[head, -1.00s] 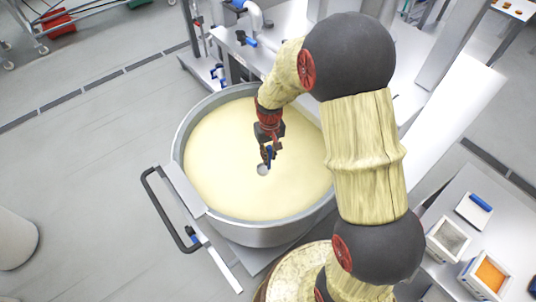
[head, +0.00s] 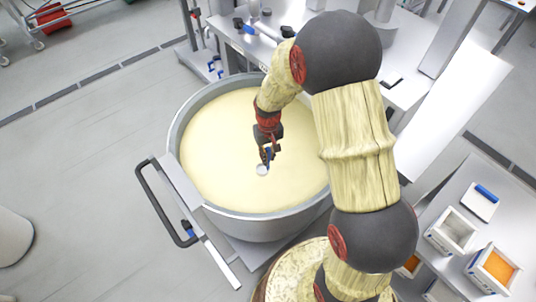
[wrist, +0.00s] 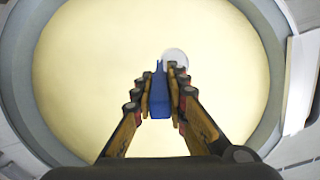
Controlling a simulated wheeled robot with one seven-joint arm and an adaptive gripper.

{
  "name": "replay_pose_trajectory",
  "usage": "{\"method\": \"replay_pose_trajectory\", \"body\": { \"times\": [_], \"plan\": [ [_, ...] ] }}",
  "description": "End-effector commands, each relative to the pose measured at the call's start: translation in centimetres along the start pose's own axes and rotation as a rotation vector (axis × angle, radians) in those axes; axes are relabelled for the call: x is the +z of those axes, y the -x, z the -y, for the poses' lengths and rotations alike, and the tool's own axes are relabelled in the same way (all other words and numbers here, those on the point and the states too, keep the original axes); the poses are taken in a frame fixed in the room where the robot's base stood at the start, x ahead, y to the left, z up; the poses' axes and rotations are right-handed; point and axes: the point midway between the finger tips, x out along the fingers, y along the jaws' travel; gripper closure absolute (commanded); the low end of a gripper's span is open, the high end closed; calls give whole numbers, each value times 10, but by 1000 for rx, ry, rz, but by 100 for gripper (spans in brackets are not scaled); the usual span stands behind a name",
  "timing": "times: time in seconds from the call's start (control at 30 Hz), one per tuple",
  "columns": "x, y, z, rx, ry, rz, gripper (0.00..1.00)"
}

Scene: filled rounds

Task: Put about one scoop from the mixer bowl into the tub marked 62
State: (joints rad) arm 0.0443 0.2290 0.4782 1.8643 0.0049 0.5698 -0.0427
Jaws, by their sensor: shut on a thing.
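The mixer bowl (head: 185,205) is a wide round metal vessel holding a smooth pale yellow mass (head: 220,150). My gripper (head: 267,153) is over the bowl, shut on the blue handle of a scoop (head: 262,170). In the wrist view, the blue handle sits between the fingers (wrist: 160,92), and the scoop's pale round cup (wrist: 176,60) shows beyond the fingertips. I cannot tell whether the cup touches the mass or what it holds. Tubs stand on the right-hand table, one grey inside (head: 452,232) and one with orange content (head: 495,266). I cannot read the number 62 on any tub.
The table (head: 455,200) at right also bears a white slab with a blue top part (head: 482,200). My arm blocks part of the bowl's right side and the near tubs. Open floor lies left.

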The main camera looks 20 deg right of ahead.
Motion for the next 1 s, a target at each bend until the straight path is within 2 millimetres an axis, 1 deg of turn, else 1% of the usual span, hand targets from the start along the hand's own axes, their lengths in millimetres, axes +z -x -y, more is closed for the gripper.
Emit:
{"method": "replay_pose_trajectory", "body": {
  "times": [0.03,0.1,1.0],
  "plan": [
    [0,-6,0,0,0,0,100],
    [0,-12,0,0,0,0,100],
    [0,-85,0,0,0,1,100]
  ]
}}
